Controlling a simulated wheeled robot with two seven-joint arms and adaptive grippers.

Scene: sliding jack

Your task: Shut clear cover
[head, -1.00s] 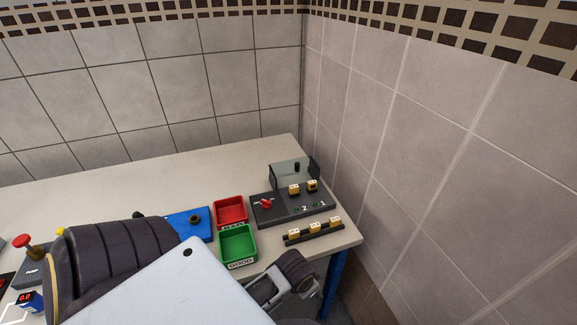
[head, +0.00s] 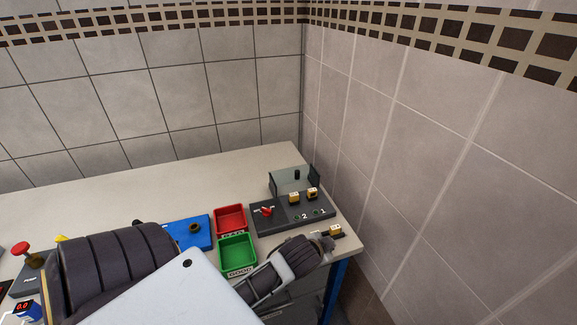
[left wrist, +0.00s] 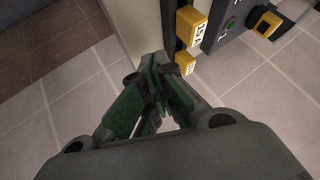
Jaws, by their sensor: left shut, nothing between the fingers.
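The clear cover (head: 287,181) stands raised, a see-through panel with a small black knob, at the back of the dark device (head: 287,214) at the table's right end. The device carries a red switch (head: 266,211) and two yellow plugs (head: 303,196). My left gripper (head: 328,244) is in front of the device, over the strip of yellow blocks, apart from the cover. In the left wrist view its fingers (left wrist: 157,65) are shut and empty, beside the yellow blocks (left wrist: 187,27). The cover is not visible there. My right gripper is not in view.
A yellow block (head: 337,231) on the strip shows past my gripper; the others are hidden. A red bin (head: 230,219) and a green bin (head: 238,254) stand left of the device, with a blue block (head: 192,232) beyond. A tiled wall (head: 420,180) rises close on the right.

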